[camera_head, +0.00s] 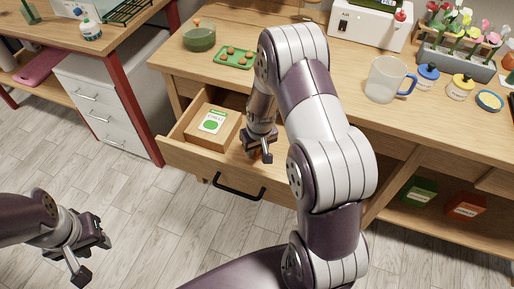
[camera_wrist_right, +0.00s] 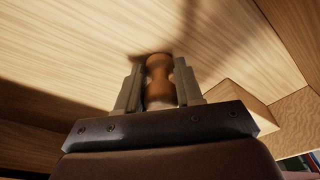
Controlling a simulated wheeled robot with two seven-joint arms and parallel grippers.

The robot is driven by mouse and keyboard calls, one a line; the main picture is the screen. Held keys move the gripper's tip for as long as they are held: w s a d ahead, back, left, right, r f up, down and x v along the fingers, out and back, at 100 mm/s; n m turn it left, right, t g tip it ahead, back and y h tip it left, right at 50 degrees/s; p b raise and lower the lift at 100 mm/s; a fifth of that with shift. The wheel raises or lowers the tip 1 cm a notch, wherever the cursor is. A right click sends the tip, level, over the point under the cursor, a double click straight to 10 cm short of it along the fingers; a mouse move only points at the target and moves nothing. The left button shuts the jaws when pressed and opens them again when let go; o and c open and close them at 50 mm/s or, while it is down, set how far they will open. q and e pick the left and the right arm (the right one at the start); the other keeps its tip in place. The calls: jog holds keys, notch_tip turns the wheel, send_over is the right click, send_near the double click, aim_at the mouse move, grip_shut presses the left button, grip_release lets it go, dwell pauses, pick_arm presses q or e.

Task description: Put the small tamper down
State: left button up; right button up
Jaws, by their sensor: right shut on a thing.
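The small tamper (camera_wrist_right: 159,78) is a turned brown wooden piece with a narrow waist, seen in the right wrist view. My right gripper (camera_wrist_right: 160,88) is shut on it, with a finger on each side. The tamper's far end is close to a pale wooden surface; I cannot tell whether it touches. In the head view my right gripper (camera_head: 262,152) is inside or just above the open drawer (camera_head: 178,157), and the tamper is hardly visible there. My left gripper (camera_head: 92,258) is open and empty above the floor at the lower left.
A wooden box (camera_head: 203,136) with a green-labelled packet (camera_head: 213,121) sits in the drawer, left of my right gripper. On the bench stand a green tray (camera_head: 234,57), a green bowl (camera_head: 199,39), a clear mug (camera_head: 385,79) and several small jars. My right arm crosses the bench front.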

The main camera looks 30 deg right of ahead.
jog(key=o, duration=1.1)
jog(key=shift+f, duration=0.1)
notch_tip(320, 180, up, 12)
jog(key=s+p, duration=0.2)
jog(key=s+a+r+n, duration=0.1)
jog(key=s+a+r, duration=0.2)
jog(key=s+a, duration=0.5)
jog(key=s, duration=0.4)
jog(key=shift+a+r, duration=0.15)
jog(key=shift+r, duration=0.05)
